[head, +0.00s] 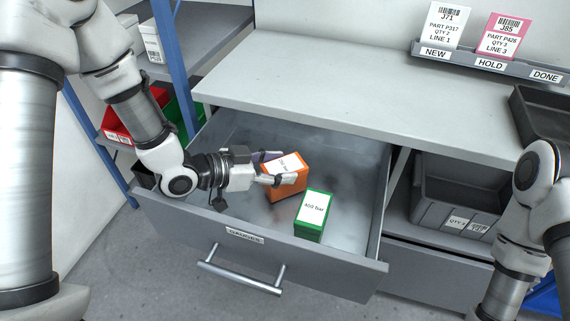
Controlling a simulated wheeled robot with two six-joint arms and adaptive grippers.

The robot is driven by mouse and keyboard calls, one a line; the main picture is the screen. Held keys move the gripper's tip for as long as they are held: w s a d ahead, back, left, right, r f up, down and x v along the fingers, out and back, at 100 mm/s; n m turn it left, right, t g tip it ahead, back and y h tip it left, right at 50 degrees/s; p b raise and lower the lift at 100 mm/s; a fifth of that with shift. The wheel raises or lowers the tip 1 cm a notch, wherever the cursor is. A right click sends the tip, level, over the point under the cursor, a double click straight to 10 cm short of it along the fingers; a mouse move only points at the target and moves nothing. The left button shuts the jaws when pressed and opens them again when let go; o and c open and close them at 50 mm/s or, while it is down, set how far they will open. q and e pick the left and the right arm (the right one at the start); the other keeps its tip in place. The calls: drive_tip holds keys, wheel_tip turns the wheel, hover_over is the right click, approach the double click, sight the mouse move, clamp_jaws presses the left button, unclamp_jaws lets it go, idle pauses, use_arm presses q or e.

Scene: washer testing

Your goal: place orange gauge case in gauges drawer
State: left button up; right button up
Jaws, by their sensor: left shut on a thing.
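The orange gauge case (291,184) with a white label is inside the open gauges drawer (340,262). My left gripper (274,170) reaches in over the drawer's left side and is shut on the orange case, its fingers on the case's left part. Whether the case touches the drawer floor, I cannot tell. A green case (309,228) with a white label stands in the drawer just in front and to the right of the orange one. My right arm shows at the right edge; its gripper is out of view.
The grey worktop (300,92) lies behind the drawer. A grey bin (462,200) sits on the shelf at right. Red (120,128) and green bins stand on the left shelving.

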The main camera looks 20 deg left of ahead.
sight(285, 159)
use_arm(q)
drive_tip(key=w, duration=0.2)
drive_tip(key=w+f, duration=0.1)
drive_tip(key=w, duration=0.1)
drive_tip(key=shift+d+b, duration=0.1)
drive_tip(key=shift+b, duration=0.2)
drive_tip(key=shift+f, duration=0.15)
drive_tip(key=shift+s, duration=0.1)
drive_tip(key=o, duration=1.4)
drive_tip(key=shift+f, duration=0.1)
drive_tip(key=shift+c, duration=0.2)
